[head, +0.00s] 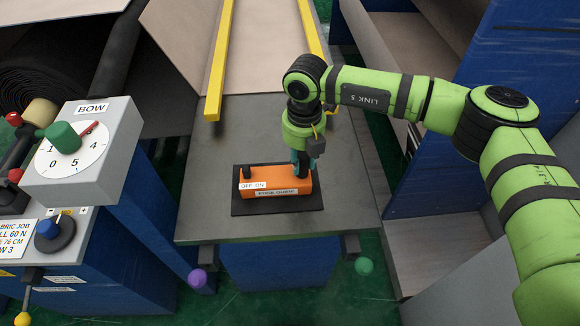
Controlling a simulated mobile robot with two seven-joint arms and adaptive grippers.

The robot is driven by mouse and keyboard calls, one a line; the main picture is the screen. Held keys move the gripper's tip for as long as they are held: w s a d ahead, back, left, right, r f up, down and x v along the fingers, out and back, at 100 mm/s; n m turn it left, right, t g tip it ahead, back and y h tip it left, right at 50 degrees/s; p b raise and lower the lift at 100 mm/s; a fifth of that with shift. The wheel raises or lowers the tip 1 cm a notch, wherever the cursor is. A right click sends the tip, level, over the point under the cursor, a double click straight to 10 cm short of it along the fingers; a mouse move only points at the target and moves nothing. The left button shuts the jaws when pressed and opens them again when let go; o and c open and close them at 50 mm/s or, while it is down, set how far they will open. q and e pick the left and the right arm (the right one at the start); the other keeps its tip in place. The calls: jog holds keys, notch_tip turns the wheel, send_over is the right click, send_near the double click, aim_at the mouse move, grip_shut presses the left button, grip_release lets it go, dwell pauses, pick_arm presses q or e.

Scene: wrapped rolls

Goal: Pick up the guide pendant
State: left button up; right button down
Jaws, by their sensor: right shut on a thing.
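The guide pendant (270,181) is an orange box on a black pad (240,209) on the grey table. It has an "OFF ON" label, a small black switch on its left top and an "EDGE GUIDE" label on its front. My right gripper (304,172) points down at the pendant's right end and is shut on it; the fingertips are partly hidden. Whether the pendant touches the pad is hard to tell. My left gripper is not in view.
A grey box with a BOW dial (70,148) and green knob stands at the left. Yellow rails (219,60) run behind the grey table (205,225). Blue panels (450,160) stand at the right. The table's front left and right are clear.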

jog(key=shift+r+b, duration=0.3)
jog(key=shift+r, duration=0.2)
notch_tip(320, 180, up, 3)
jog(key=shift+w+f+b, duration=0.1)
jog(key=shift+f+b, duration=0.05)
jog(key=shift+b, duration=0.7)
jog(key=s+d+r+b, duration=0.4)
jog(key=s+d+r, duration=0.3)
jog(key=d, duration=0.2)
jog(key=shift+s+r, duration=0.2)
jog(key=shift+r, duration=0.05)
jog(key=p, duration=0.2)
send_over(302, 153)
dwell(0.6)
jog(key=shift+f, duration=0.2)
jog(key=shift+f+b, duration=4.3)
jog(key=shift+f, duration=0.9)
